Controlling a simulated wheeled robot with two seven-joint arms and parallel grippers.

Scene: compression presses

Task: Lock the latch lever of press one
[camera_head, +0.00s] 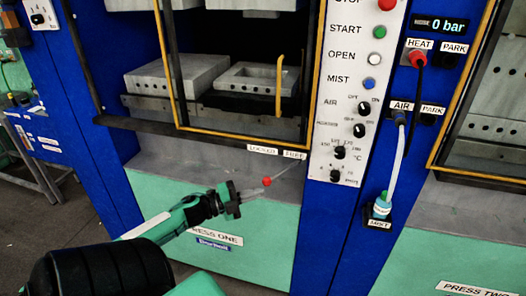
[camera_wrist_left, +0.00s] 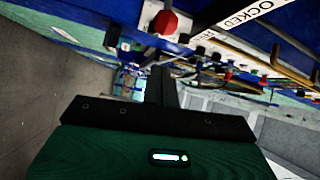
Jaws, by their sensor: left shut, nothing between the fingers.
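The latch lever of press one shows as a red ball knob (camera_head: 267,181) below the label strip (camera_head: 277,152), whose left end reads LOCKED and right end FREE. A thin rod seems to run from the knob up and to the right; its pivot is not clear. My left gripper (camera_head: 235,197) is shut and empty, just left of and slightly below the knob. In the left wrist view the shut fingers (camera_wrist_left: 164,85) point toward the press, and the red knob (camera_wrist_left: 163,22) shows beyond them near the top. I cannot tell whether fingers and knob touch. My right gripper is out of view.
Press one's yellow-framed opening (camera_head: 236,136) is above, with grey mould blocks (camera_head: 178,77) inside. The control panel (camera_head: 352,95) stands to the right of the lever. The grey ledge and green front panel are clear.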

